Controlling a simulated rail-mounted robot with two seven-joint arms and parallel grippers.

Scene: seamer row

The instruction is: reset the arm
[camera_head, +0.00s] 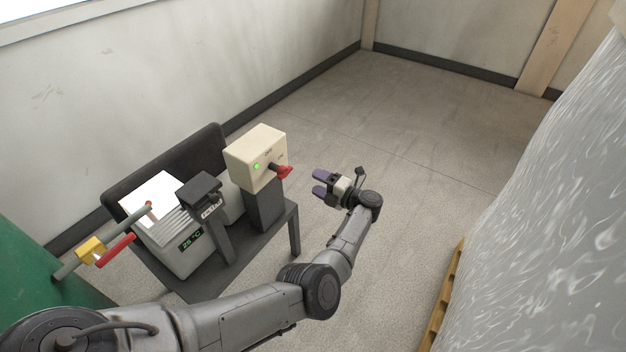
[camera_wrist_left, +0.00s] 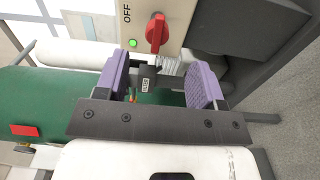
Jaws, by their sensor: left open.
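My left gripper (camera_head: 320,182) is open and empty, held in the air to the right of a beige switch box (camera_head: 256,157). Its purple fingers stand apart in the left wrist view (camera_wrist_left: 172,85), with nothing between them touching either finger. The box carries a red rotary knob (camera_head: 282,171) and a lit green lamp (camera_head: 257,167). In the left wrist view the red knob (camera_wrist_left: 157,32) stands beyond the fingers, near the word OFF, with the green lamp beside it. The gripper is apart from the knob. My right gripper is not in view.
A pipe with a red lever (camera_head: 116,250) and yellow fitting is at left. A wrapped pallet load (camera_head: 540,200) stands at right. Floor beyond the gripper is clear.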

